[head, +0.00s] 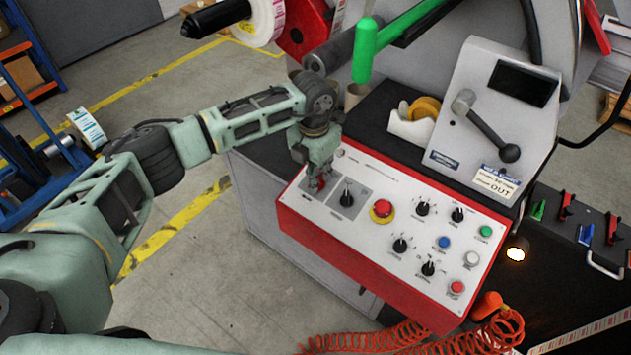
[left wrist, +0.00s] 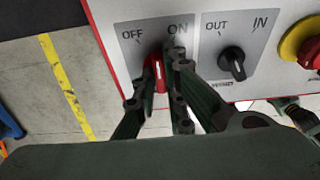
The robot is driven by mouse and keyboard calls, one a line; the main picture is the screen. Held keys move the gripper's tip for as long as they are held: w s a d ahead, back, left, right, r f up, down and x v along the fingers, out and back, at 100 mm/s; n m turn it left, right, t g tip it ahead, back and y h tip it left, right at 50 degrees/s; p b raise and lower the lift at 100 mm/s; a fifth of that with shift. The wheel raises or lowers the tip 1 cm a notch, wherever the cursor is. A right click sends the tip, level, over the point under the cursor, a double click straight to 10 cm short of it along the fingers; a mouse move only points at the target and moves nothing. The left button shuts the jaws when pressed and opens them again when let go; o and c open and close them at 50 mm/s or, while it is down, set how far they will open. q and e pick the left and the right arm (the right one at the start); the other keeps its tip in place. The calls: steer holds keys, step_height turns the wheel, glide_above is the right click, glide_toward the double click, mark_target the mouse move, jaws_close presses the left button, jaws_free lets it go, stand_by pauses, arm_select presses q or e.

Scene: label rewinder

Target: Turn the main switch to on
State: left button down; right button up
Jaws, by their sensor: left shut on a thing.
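The main switch is a red knob on the control panel, beside the OFF and ON labels; it shows between my fingers in the left wrist view (left wrist: 158,75) and as a small red patch in the head view (head: 319,183). My left gripper (head: 318,176) reaches down onto the panel's left end. Its fingers (left wrist: 158,88) are shut around the knob, one on each side. The knob's long side runs roughly upward in the wrist view, below and between the two labels. Which mark the knob points to exactly, I cannot tell.
A black IN/OUT selector (left wrist: 233,60) sits just right of the switch. A red emergency stop button (head: 382,208) on a yellow base is further right, then several knobs and buttons. A grey lever (head: 485,125) stands above the panel. Open floor lies left.

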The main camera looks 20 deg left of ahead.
arm_select(q)
steer(key=m+y+b, duration=0.1)
steer(key=m+b, duration=0.2)
steer(key=m, duration=0.1)
steer(key=shift+f+t+b, duration=0.15)
steer(key=shift+t+b, duration=0.15)
steer(key=shift+d+m+b, duration=0.1)
steer(key=shift+m+b, duration=0.65)
steer(key=shift+m, duration=0.25)
steer(key=shift+r, duration=0.2)
steer(key=c, duration=1.8)
jaws_free()
steer(key=shift+r, duration=0.1)
steer(key=r, duration=0.4)
steer(key=s+r, duration=0.1)
steer(key=r, duration=0.2)
steer(key=d+r, duration=0.1)
steer(key=r, duration=0.3)
steer(key=shift+s+r, duration=0.2)
steer(key=shift+r, duration=0.15)
